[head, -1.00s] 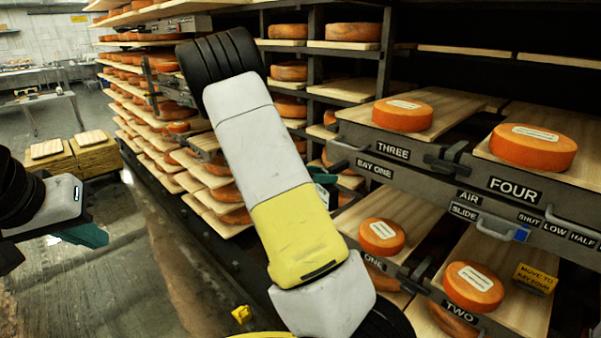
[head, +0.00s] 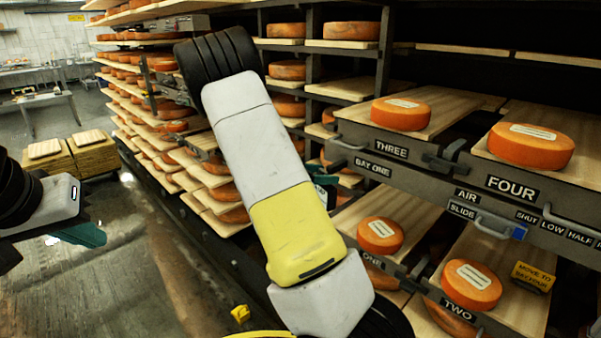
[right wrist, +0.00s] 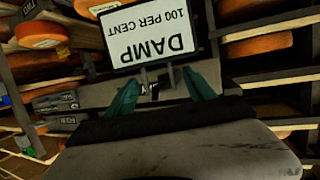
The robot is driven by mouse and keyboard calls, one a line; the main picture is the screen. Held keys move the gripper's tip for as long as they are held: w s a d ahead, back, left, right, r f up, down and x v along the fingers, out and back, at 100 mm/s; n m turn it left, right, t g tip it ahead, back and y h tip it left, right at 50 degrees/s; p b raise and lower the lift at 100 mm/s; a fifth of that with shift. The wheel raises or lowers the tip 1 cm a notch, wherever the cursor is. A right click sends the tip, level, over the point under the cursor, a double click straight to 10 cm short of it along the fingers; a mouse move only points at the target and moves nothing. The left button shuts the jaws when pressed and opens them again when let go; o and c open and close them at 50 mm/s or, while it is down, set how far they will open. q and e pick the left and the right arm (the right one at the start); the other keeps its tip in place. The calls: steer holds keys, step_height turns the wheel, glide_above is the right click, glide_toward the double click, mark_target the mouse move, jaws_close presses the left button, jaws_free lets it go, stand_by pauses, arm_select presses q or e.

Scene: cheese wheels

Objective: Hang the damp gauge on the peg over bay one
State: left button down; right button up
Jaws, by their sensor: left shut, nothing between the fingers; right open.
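The damp gauge (right wrist: 148,36) is a white, black-edged plate reading "DAMP 100 PER CENT", upside down in the right wrist view. A small dark fitting (right wrist: 152,88) at its near edge lies between the fingers of my right gripper (right wrist: 160,86), which is open with a teal finger on each side. I cannot tell whether the gauge hangs on the peg. In the head view my right forearm hides most of that gripper and the gauge. The BAY ONE label (head: 373,166) is right of the forearm. My left gripper (head: 84,235) is shut and empty at far left.
The rack's grey front rail (head: 430,185) runs right of my right forearm, with handles and labels. Cheese wheels (head: 530,146) sit on boards above and below it. The floor near my left gripper is open.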

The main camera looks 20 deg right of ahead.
steer(key=w+v, duration=0.1)
steer(key=v, duration=0.7)
steer(key=w+a+r+n+t+y, duration=0.5)
steer(key=w+a+r+t+y, duration=0.15)
steer(key=r+t+y, duration=0.2)
steer(key=s+a+r+n+t+y, duration=0.2)
steer(key=s+a+r+n+y, duration=0.15)
steer(key=a+y, duration=0.2)
steer(key=s+a+r+n+g+y, duration=0.1)
steer(key=s+a+r+n+y, duration=0.15)
steer(key=s, duration=0.35)
steer(key=s+a+r+n+g+y, duration=0.1)
steer(key=s+a+n+y, duration=0.2)
steer(key=s, duration=0.4)
steer(key=s+d+f+n+g+h, duration=0.1)
steer(key=s+f+g, duration=0.1)
steer(key=s, duration=0.6)
steer(key=s+d+f+n+g+h, duration=0.1)
steer(key=s+f+n+g+h, duration=0.1)
steer(key=s, duration=0.6)
steer(key=shift+s+f, duration=0.2)
steer(key=shift+f, duration=0.15)
